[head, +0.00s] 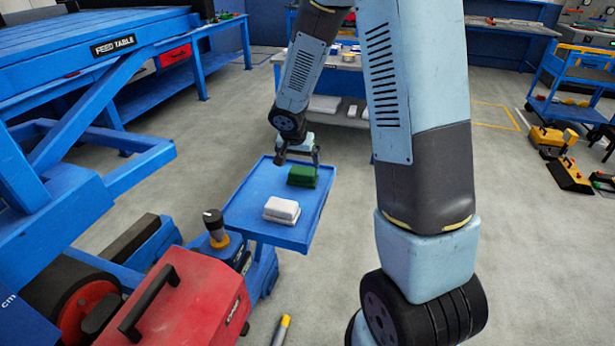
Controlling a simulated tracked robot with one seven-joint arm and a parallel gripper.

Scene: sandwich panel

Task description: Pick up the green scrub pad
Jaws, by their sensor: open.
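The green scrub pad (302,175) lies on a blue tray-like cart top (257,192), towards its far right part. It looks like a small dark green stack. My gripper (298,158) is just above and behind the green pad, at the far end of the cart top. Its fingers are apart, one to the left and one to the right, and nothing shows between them. I cannot tell whether a finger touches the pad. A white pad stack (281,209) lies nearer on the same cart top, apart from the green one.
A red toolbox (190,300) and a dark-capped bottle (215,228) stand at the front left. The blue feed table (90,50) fills the left side. A workbench (345,65) stands behind. My arm's links cover much of the centre right.

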